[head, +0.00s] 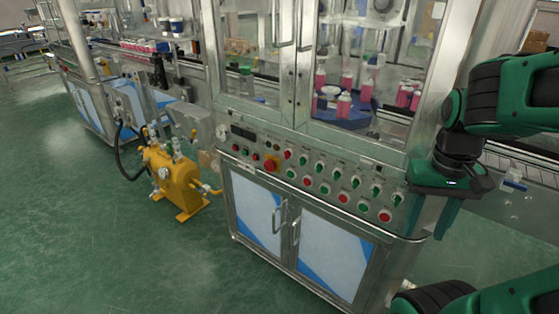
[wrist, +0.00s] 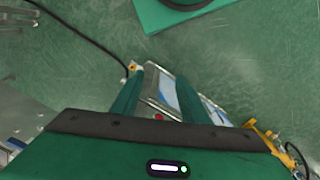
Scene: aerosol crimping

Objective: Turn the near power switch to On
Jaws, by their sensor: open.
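The control panel (head: 315,180) on the front of the steel machine carries two rows of small round switches and buttons, green and red. The right end of the rows has a green-and-white switch (head: 397,199) above a red button (head: 385,216). Labels are too small to read, so I cannot tell which one is the near power switch or its setting. My gripper (head: 430,222) is to the right of the panel's right end, fingers pointing down, open and empty. In the wrist view my gripper (wrist: 166,75) shows two spread fingers with the cabinet partly between them.
A red emergency knob (head: 271,164) sticks out at the panel's left. Glass doors (head: 300,50) stand above, cabinet doors with handles (head: 287,222) below. A yellow pump (head: 172,180) is on the floor to the left. A conveyor (head: 520,165) runs to the right. Green floor in front is clear.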

